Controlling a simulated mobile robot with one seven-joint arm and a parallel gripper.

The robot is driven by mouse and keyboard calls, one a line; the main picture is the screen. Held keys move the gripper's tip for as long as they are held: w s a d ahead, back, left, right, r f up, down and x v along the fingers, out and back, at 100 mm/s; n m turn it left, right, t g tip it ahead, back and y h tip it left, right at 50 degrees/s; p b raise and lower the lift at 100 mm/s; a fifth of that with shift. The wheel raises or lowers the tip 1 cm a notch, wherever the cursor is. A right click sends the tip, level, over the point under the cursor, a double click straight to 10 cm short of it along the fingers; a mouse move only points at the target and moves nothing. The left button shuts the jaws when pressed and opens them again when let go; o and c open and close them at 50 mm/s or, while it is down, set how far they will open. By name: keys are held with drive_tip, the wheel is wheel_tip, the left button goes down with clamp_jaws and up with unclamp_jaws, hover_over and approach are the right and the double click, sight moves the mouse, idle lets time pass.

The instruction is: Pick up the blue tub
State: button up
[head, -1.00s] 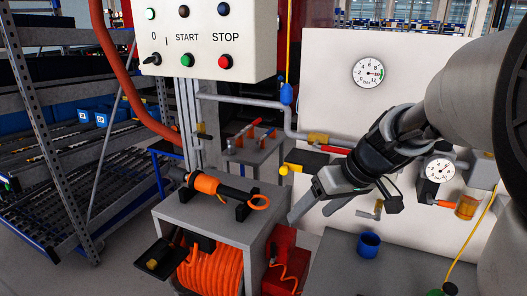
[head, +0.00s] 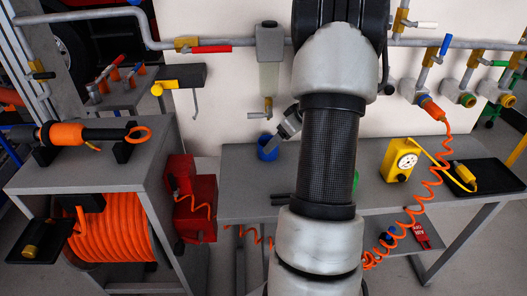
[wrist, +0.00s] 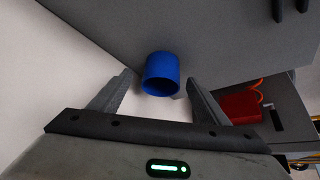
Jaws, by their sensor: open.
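The blue tub (head: 267,149) stands on the grey workbench (head: 245,188), near its back left corner in the head view. In the wrist view the blue tub (wrist: 161,76) shows its open, round mouth, just beyond and between my two fingertips. My gripper (wrist: 159,82) is open, with one finger on each side of the tub's line and nothing held. Any contact with the tub cannot be told. In the head view my arm hides most of the gripper; a grey part of it shows just right of the tub.
A wall pipe with valves (head: 230,44) and a hanging grey filter unit (head: 269,58) are behind the bench. A red box (head: 190,205) and a cabinet with an orange hose reel (head: 112,238) stand left. A yellow gauge box (head: 402,160) and black tray (head: 480,177) lie right.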

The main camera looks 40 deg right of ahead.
drive_tip(key=x, duration=0.5)
drive_tip(key=shift+w+a+f+b, duration=0.2)
drive_tip(key=shift+w+a+b, duration=0.1)
drive_tip(key=c, duration=1.3)
drive_tip(key=shift+o, duration=0.2)
drive_tip(key=shift+r, duration=0.15)
